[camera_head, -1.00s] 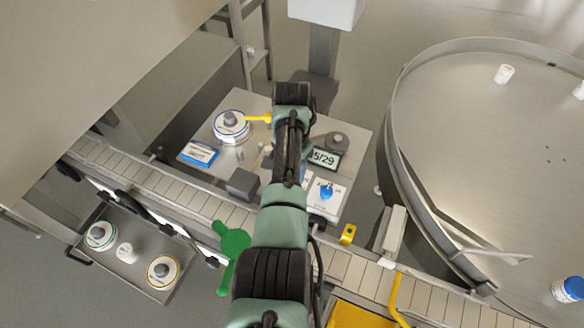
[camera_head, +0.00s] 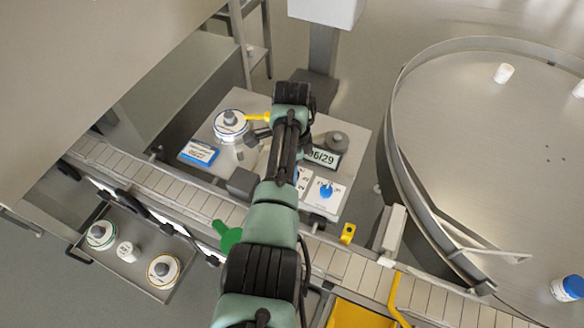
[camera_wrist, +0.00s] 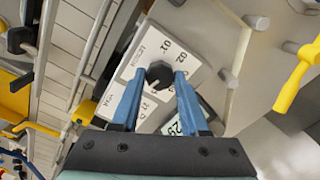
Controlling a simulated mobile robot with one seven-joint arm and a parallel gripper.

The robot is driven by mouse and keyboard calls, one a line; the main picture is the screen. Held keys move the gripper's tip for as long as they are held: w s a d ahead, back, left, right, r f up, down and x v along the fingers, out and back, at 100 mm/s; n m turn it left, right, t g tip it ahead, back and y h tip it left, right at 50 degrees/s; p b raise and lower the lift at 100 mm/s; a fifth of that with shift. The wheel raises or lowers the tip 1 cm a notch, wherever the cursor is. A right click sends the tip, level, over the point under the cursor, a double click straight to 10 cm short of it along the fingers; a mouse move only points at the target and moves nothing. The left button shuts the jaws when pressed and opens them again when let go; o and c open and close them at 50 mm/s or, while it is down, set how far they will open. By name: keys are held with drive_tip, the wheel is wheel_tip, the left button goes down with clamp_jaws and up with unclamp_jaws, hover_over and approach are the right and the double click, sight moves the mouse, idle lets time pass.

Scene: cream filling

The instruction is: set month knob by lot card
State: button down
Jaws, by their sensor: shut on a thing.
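The month knob (camera_wrist: 159,70) is a dark round knob on a white numbered dial plate (camera_wrist: 132,82) in the wrist view. My gripper (camera_wrist: 160,78) is shut on it, with one blue finger on each side. In the head view my arm hides the knob and most of the gripper. The date display (camera_head: 323,157) reads 06/29; it is partly covered by a finger in the wrist view (camera_wrist: 188,122). The lot card (camera_head: 199,153), white with blue edges, stands at the left of the panel; its print is too small to read.
A white-rimmed round unit (camera_head: 231,126) with a yellow arm (camera_head: 258,118) is on the panel's left. A conveyor (camera_head: 180,190) runs in front. A large round table (camera_head: 490,150) stands right.

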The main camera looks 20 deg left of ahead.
drive_tip(key=shift+r+m, duration=0.1)
drive_tip(key=shift+m, duration=0.5)
drive_tip(key=shift+c, duration=2.1)
unclamp_jaws()
wheel_tip(320, 180, up, 13)
drive_tip(key=b, duration=0.1)
